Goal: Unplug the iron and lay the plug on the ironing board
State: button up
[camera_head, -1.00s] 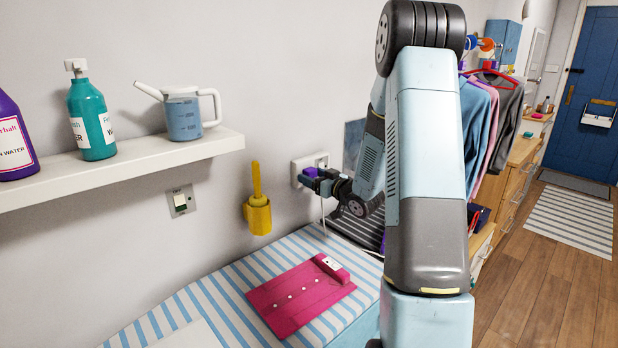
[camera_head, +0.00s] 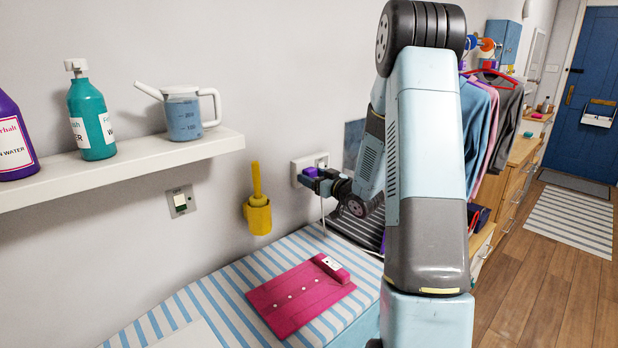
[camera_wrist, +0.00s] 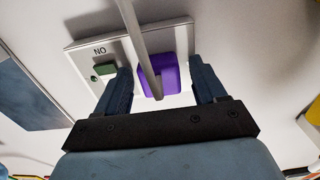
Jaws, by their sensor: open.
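The purple plug (camera_wrist: 158,78) sits at the white wall socket plate (camera_wrist: 88,47) in the wrist view, with a pale cord running from it across the picture. My gripper (camera_wrist: 161,84) is open, with one dark finger on each side of the plug. I cannot tell whether the fingers touch it. In the head view my gripper (camera_head: 312,178) is at the wall socket (camera_head: 306,164), and the cord (camera_head: 323,209) hangs below. The ironing board (camera_head: 222,287) has a blue and white striped cover. The iron itself is not clearly seen.
A yellow holder (camera_head: 258,216) and a wall switch (camera_head: 180,201) are on the wall. A white shelf (camera_head: 120,168) holds bottles and a jug (camera_head: 184,115). Bare striped cover shows around the garment.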

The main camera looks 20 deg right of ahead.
jog(key=shift+c, duration=0.4)
grip_shut()
jog(key=v, duration=0.6)
dwell(1.5)
dwell(0.4)
